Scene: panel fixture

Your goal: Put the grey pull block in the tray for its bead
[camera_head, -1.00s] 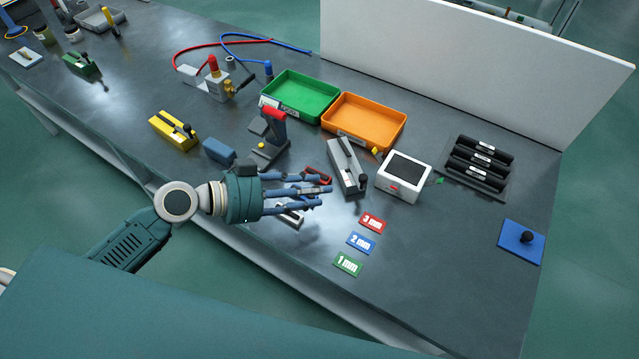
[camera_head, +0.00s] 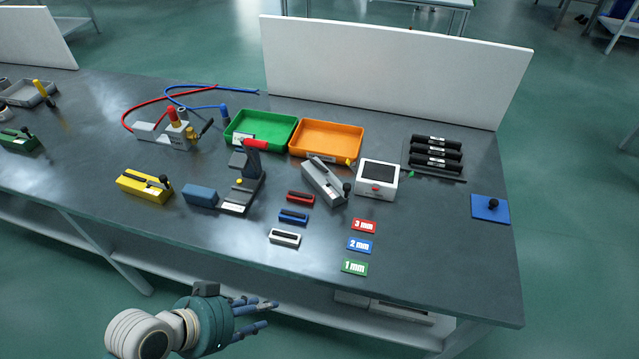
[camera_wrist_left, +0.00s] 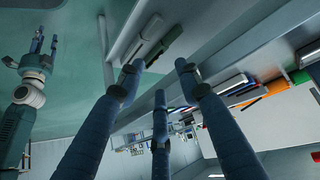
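The grey pull block (camera_head: 323,181) lies on the bench with a black knob at its near right end. The green tray (camera_head: 233,140) and the orange tray (camera_head: 293,150) stand behind it; both look empty. A small yellow piece (camera_head: 350,162) is by the orange tray's right front corner; I cannot tell whether it is a bead. My left gripper (camera_head: 275,313) is open and empty, in front of the bench's near edge, well away from the block. Its spread fingers fill the left wrist view (camera_wrist_left: 160,85). My right gripper (camera_wrist_left: 44,45) shows small there, fingers apart, apparently empty.
Red (camera_head: 301,197), blue (camera_head: 293,216) and white (camera_head: 285,238) small blocks lie in front, beside thickness cards (camera_head: 360,246). A grey stand with a red top (camera_head: 256,144) is left. The bench's front right is clear.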

